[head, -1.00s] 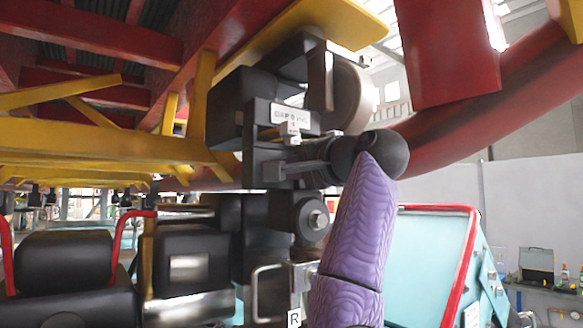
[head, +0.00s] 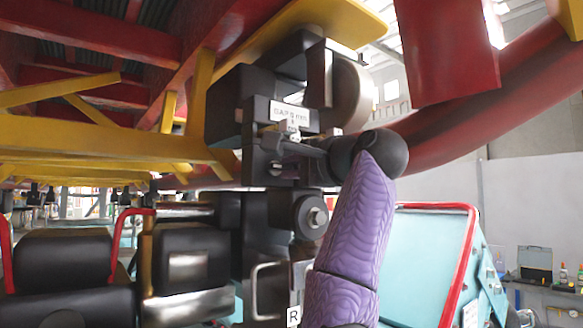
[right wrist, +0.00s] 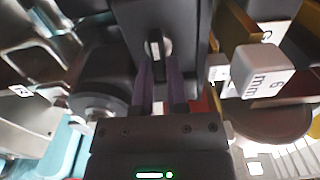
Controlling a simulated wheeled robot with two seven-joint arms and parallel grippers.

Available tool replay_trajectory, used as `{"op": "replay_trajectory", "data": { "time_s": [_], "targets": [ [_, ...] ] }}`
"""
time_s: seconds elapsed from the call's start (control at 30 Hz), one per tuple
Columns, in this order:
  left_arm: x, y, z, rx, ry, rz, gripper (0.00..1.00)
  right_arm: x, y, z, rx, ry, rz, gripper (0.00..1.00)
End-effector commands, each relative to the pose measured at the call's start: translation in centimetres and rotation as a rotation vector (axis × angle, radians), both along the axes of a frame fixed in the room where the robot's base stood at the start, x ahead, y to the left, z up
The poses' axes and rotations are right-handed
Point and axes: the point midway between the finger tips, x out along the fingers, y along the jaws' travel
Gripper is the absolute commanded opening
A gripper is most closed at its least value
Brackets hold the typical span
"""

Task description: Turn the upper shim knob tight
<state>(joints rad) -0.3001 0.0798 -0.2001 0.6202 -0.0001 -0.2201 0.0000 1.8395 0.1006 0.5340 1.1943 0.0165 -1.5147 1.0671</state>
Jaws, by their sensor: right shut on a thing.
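My right gripper (head: 272,143) reaches left from the black wrist at the end of my purple-sleeved arm, up against the dark bracket below the gap label (head: 290,113). In the right wrist view its two thin fingers (right wrist: 158,68) point at the dark housing and are shut on a small pale metal knob (right wrist: 155,45), the upper shim knob as far as I can tell. My left gripper is not in view.
A round bolted roller (head: 311,216) sits just below the gripper, and a larger wheel (head: 350,95) above right. A small block marked in mm (right wrist: 263,70) is close right of the fingers in the wrist view. Yellow and red beams crowd the left.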

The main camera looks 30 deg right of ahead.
Motion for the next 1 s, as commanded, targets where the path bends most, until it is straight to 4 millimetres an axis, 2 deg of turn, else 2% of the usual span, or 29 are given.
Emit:
{"op": "replay_trajectory", "data": {
  "time_s": [0.17, 0.2, 0.33, 0.67, 0.83, 1.0],
  "targets": [
    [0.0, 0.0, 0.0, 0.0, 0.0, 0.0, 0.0, 0.0, 0.0, -0.1, -0.001, 0.002, -0.001, 0.0],
    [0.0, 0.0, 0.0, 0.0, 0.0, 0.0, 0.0, 0.0, 0.0, -0.1, -0.001, 0.002, -0.001, 0.24],
    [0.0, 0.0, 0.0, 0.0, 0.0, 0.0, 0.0, 0.0, 0.0, -0.1, -0.001, 0.002, -0.001, 0.51],
    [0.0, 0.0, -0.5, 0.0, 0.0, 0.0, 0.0, -0.5, -0.1, -0.2, -0.002, -0.001, -0.001, 0.53],
    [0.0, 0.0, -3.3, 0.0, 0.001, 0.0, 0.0, -4.4, -0.5, -0.6, -0.003, -0.005, -0.004, 0.53],
    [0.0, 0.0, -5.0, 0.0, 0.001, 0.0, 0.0, -8.3, -0.7, -0.5, -0.002, -0.002, -0.002, 0.53]
  ]
}}
